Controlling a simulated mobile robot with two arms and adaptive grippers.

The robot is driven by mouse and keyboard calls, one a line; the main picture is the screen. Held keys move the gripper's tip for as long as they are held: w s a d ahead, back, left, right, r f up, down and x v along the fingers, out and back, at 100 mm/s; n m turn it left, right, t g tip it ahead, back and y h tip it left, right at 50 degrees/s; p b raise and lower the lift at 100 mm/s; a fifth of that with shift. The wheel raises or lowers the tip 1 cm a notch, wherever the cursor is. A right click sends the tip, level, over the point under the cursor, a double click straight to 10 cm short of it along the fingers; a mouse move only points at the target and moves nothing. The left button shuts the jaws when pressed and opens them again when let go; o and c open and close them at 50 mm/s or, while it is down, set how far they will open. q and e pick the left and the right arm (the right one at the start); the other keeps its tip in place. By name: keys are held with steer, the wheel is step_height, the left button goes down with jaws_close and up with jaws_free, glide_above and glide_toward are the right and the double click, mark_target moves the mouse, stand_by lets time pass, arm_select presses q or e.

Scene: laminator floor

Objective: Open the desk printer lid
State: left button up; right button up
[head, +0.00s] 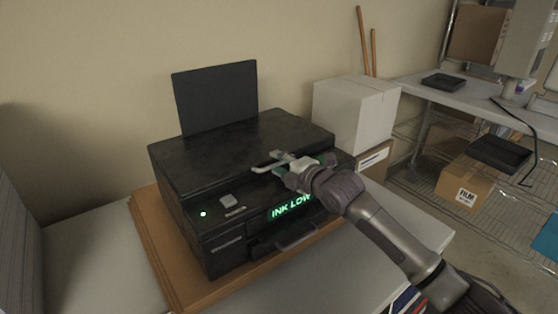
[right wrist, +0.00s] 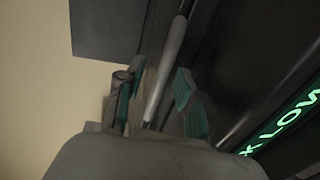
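The desk printer (head: 225,235) is black and stands on a brown board, with a paper support rising at its back. Its lid (head: 230,150) looks closed and flat. A pale bar handle (head: 266,168) runs along the lid's front edge. My right gripper (head: 296,163) is at the right part of this handle. In the right wrist view the handle bar (right wrist: 168,70) passes between the green-padded fingers of my right gripper (right wrist: 160,103), with gaps showing on both sides. The fingers look open around it. My left gripper is not in view.
The front panel shows a green "INK LOW" display (head: 290,207) above a tray handle. White and brown boxes (head: 355,110) stand close to the printer's right. A wire shelf (head: 470,150) with trays and a carton is farther right. The table left of the printer is clear.

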steer(key=shift+w+a, duration=0.15)
steer(key=shift+w, duration=0.05)
steer(key=shift+f, duration=0.1)
jaws_close()
stand_by(0.4)
